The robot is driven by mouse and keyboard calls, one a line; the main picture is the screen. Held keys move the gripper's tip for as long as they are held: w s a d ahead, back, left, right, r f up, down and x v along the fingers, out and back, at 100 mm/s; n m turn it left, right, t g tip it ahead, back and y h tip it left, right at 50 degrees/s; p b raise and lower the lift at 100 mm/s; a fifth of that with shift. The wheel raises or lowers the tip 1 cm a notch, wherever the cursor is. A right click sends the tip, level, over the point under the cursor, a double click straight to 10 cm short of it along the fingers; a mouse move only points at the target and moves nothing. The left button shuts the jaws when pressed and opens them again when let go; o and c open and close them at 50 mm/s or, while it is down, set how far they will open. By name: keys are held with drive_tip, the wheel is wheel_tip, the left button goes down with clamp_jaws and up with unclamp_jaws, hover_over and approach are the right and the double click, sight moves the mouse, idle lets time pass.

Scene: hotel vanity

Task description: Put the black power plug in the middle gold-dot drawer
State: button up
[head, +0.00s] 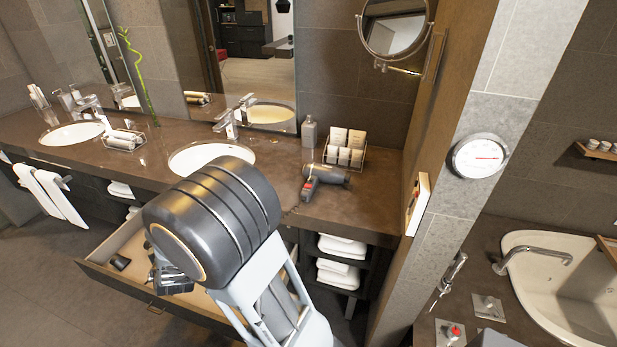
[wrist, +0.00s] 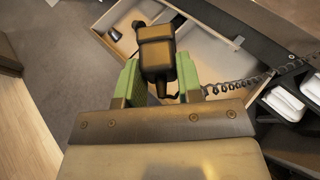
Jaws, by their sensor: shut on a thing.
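The black power plug (wrist: 157,50) is between the green-padded fingers of my gripper (wrist: 158,82) in the wrist view, and the gripper is shut on it. A coiled black cord (wrist: 232,86) runs off to the right. The open drawer (wrist: 205,48) lies beyond and below the plug, with a divider inside. In the head view the drawer (head: 190,312) is pulled out under the counter, and my gripper (head: 172,280) is over its left part. My arm hides much of the drawer. I cannot make out a gold dot.
A small dark object (head: 120,262) lies in the drawer's left end. A hair dryer (head: 325,178) lies on the counter (head: 290,215) beside a rack of toiletries (head: 345,152). A sink (head: 210,157) is behind my arm.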

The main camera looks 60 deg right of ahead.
drive_tip(key=s+d+f+m+g+h+b, duration=0.1)
drive_tip(key=s+d+m+g+h, duration=0.25)
drive_tip(key=d, duration=0.65)
drive_tip(key=s+d+f+m+g+h+b, duration=0.1)
drive_tip(key=s+d+m+g+h, duration=0.2)
drive_tip(key=d, duration=0.7)
drive_tip(key=s+d+f+m+g+h+b, duration=0.1)
drive_tip(key=s+d+f+m+g, duration=0.1)
drive_tip(key=s+d+m+g, duration=0.85)
drive_tip(key=n+t+p, duration=0.3)
hover_over(315, 213)
drive_tip(key=f, duration=0.8)
drive_tip(key=shift+s+a, duration=0.15)
drive_tip(key=shift+a, duration=0.25)
drive_tip(key=shift+w+d+f, duration=0.2)
drive_tip(key=shift+d+f, duration=0.15)
drive_tip(key=shift+f, duration=0.2)
wheel_tip(315, 213, down, 3)
drive_tip(key=shift+w+d+r+p, duration=0.1)
drive_tip(key=shift+r+p, duration=0.1)
drive_tip(key=shift+p, duration=0.55)
drive_tip(key=shift+f, duration=0.3)
drive_tip(key=shift+f+b, duration=0.3)
drive_tip(key=shift+b, duration=0.05)
